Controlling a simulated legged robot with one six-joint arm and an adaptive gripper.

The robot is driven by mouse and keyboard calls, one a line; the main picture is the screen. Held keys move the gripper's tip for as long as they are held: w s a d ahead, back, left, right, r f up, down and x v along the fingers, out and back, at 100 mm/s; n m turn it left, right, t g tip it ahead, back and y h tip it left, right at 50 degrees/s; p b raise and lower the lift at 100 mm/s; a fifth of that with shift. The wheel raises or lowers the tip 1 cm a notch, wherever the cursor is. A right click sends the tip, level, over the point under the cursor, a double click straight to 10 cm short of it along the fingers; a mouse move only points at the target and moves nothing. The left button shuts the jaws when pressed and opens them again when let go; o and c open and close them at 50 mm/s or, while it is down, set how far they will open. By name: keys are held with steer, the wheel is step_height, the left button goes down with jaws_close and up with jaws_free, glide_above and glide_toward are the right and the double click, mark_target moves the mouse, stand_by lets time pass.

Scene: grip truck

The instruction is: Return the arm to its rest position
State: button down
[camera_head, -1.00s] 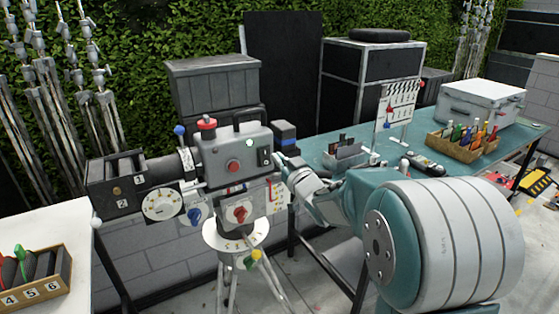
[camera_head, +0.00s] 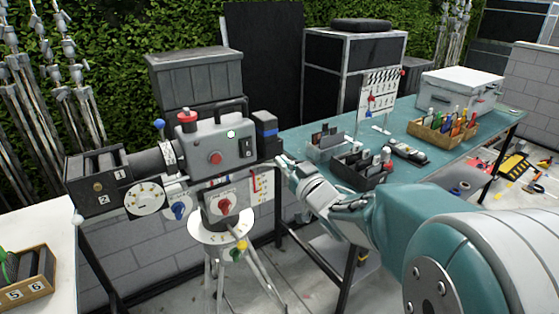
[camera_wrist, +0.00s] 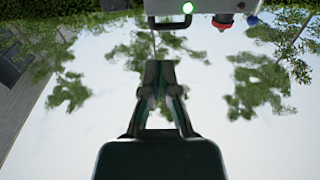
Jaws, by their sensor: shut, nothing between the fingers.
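My gripper (camera_head: 284,164) is shut and empty in the head view, just right of the grey film camera (camera_head: 222,142) and apart from it as far as I can tell. My teal and white arm fills the lower right of that view. The film camera stands on a tripod, with a dark lens hood at left, a red knob on top and a lit white-green lamp. In the wrist view my gripper (camera_wrist: 157,68) points up the picture, its fingers together. The camera's body (camera_wrist: 222,6) shows upside down at the top edge there.
A teal table (camera_head: 420,135) at right holds a grey tray (camera_head: 326,146), a dark tray (camera_head: 360,172), a wooden box of coloured markers (camera_head: 440,130) and a white case (camera_head: 462,90). A white table (camera_head: 45,225) with a numbered wooden box stands at left. Dark cases stand behind.

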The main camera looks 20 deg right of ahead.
steer(key=s+f+m+g+h, duration=0.1)
steer(key=s+g, duration=0.3)
steer(key=s, duration=0.5)
steer(key=s+a+f+m+g+h, duration=0.1)
steer(key=s+f+g+h, duration=0.2)
steer(key=s, duration=0.6)
steer(key=s+a+f+m+g+h, duration=0.1)
steer(key=s+f+g, duration=0.2)
steer(key=s, duration=0.7)
steer(key=shift+m+g+h, duration=0.3)
steer(key=shift+g+h, duration=0.1)
steer(key=shift+g, duration=0.8)
steer(key=shift+s, duration=0.1)
